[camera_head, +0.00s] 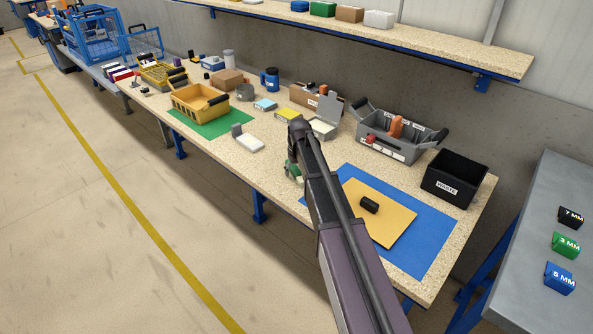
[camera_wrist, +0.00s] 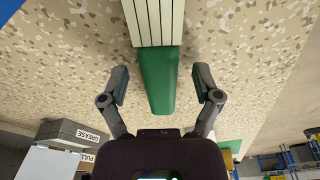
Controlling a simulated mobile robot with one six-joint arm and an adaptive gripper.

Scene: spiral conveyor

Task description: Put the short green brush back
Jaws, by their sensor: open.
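The short green brush (camera_wrist: 158,80) lies on the speckled bench top in the wrist view. Its green body points toward my gripper, and its pale ribbed bristle part (camera_wrist: 154,22) reaches to the top edge. My gripper (camera_wrist: 160,86) is open, with one finger on each side of the green end and visible gaps to both. I cannot tell how high the fingers are above the bench. In the head view, a bit of green (camera_head: 293,171) shows beside my arm, left of the blue mat; my arm hides much of that area.
The blue mat (camera_head: 432,217) bears a tan board (camera_head: 395,234) with a small black object (camera_head: 370,204). Behind stand a grey tote (camera_head: 387,147) with orange and red items and a black waste bin (camera_head: 453,178). A yellow-orange crate (camera_head: 198,110) stands on a green mat (camera_head: 222,127) farther left.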

